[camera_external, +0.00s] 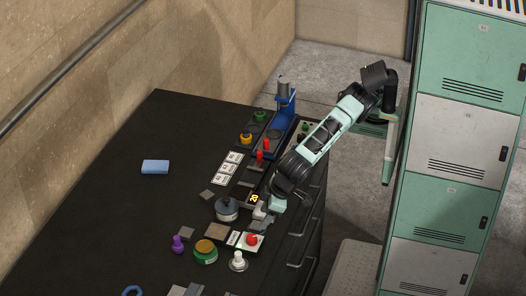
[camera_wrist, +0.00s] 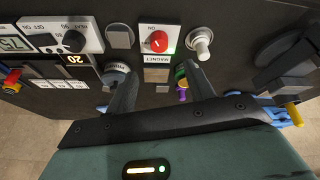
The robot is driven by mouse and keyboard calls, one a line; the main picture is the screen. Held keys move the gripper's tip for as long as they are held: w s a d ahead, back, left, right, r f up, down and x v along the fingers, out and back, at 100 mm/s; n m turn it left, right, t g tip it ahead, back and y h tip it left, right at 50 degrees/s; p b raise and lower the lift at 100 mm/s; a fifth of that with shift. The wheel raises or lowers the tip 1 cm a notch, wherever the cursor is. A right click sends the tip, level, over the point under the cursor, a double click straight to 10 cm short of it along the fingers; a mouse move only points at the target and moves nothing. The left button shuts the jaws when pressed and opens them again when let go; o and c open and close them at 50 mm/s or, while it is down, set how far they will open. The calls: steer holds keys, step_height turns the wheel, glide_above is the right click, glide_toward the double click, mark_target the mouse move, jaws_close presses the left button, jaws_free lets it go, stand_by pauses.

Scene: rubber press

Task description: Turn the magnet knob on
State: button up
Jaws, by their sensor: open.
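The magnet knob (camera_wrist: 157,41) is a round red knob on a white plate marked ON, with a MAGNET label (camera_wrist: 157,59) beside it. A green glow shows at the plate's edge. In the external view the red knob (camera_external: 252,239) sits near the table's right edge. My gripper (camera_wrist: 160,82) is open and empty in the wrist view, its two dark fingers apart with the knob beyond the gap between them. In the external view my gripper (camera_external: 262,214) is just behind the knob plate, apart from the knob. Its fingertips are hard to make out there.
A silver-white knob (camera_external: 238,261) stands close to the magnet knob. A grey round device (camera_external: 227,208) and a green-and-orange round piece (camera_external: 205,251) are nearby. A blue stand (camera_external: 284,100) is at the back. The table's (camera_external: 110,180) left part is mostly clear around a blue block (camera_external: 155,167).

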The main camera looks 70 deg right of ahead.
steer(key=shift+s+r, duration=0.25)
steer(key=shift+r, duration=0.45)
steer(key=s+a+f+n+g+y+b, duration=0.1)
steer(key=s+a+f+n+y, duration=0.15)
steer(key=a+f, duration=0.2)
steer(key=s+a+f+n+g+y, duration=0.1)
steer(key=s+a+f+g+y, duration=0.15)
steer(key=f, duration=0.35)
steer(key=t+y+b, duration=0.3)
steer(key=t+y, duration=0.1)
steer(key=t, duration=1)
glide_toward(251, 241)
steer(key=shift+m, duration=0.45)
steer(key=p+x, duration=0.1)
steer(key=x, duration=0.1)
steer(key=p+x, duration=0.1)
steer(key=x, duration=0.2)
steer(key=d+p+x, duration=0.1)
steer(key=x, duration=0.2)
steer(key=shift+w+f, duration=0.4)
steer(key=shift+w, duration=0.05)
